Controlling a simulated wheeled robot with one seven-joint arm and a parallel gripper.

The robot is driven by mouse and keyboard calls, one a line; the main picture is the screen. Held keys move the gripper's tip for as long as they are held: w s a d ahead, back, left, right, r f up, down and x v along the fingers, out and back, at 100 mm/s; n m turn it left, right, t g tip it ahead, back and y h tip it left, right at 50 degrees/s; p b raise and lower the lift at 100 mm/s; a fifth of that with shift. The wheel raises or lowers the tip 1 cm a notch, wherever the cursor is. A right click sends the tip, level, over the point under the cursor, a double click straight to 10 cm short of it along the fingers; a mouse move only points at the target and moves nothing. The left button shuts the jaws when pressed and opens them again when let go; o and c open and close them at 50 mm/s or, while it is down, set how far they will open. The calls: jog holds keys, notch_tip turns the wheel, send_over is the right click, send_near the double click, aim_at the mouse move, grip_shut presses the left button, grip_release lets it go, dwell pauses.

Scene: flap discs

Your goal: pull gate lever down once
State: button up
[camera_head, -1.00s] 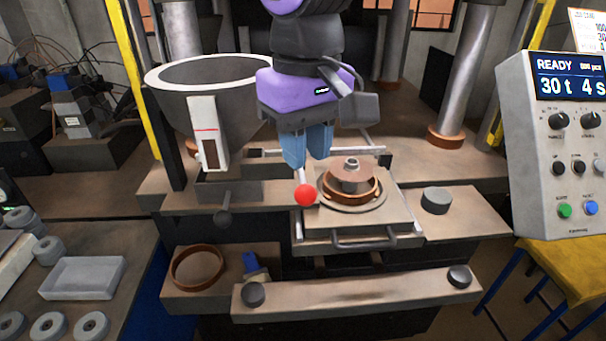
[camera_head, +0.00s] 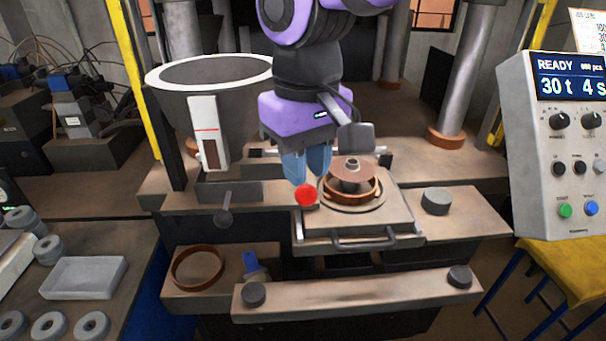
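Two levers show, and I cannot tell for certain which is the gate lever. One has a dark ball knob (camera_head: 224,220) and hangs in front of the block under the grey hopper (camera_head: 158,110). The other has a red ball knob (camera_head: 306,195) at the left front of the mould plate. My gripper (camera_head: 308,178) points down with its two blue fingers apart, and the tips are just above the red ball in the picture. The red lever's stem is mostly hidden behind the fingers. Whether the fingers touch it cannot be told. The dark knob is clear of my gripper.
A brown ring mould with a disc (camera_head: 352,170) sits on the plate, right of the fingers. The plate has a front handle (camera_head: 364,242). A control panel (camera_head: 567,150) reads READY.

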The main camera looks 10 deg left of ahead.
notch_tip(320, 180, down, 10)
jog(key=shift+r, duration=0.2)
dwell(1.4)
jog(key=shift+r, duration=5.4)
jog(key=shift+d, duration=0.1)
jog(key=w+d+r+m+t, duration=0.1)
jog(key=d+r+m, duration=0.1)
jog(key=d, duration=0.9)
jog(key=w+d+r+m+t, duration=0.2)
jog(key=d, duration=0.8)
jog(key=s+d+m+t, duration=0.1)
jog(key=s+d+m, duration=0.1)
jog(key=d, duration=0.5)
jog(key=s+d+f+m+t, duration=0.1)
jog(key=s+d+m, duration=0.1)
jog(key=s+d, duration=0.3)
jog(key=d, duration=0.3)
jog(key=shift+s+f+m, duration=0.15)
jog(key=shift+s+m, duration=0.1)
jog(key=shift+m, duration=0.05)
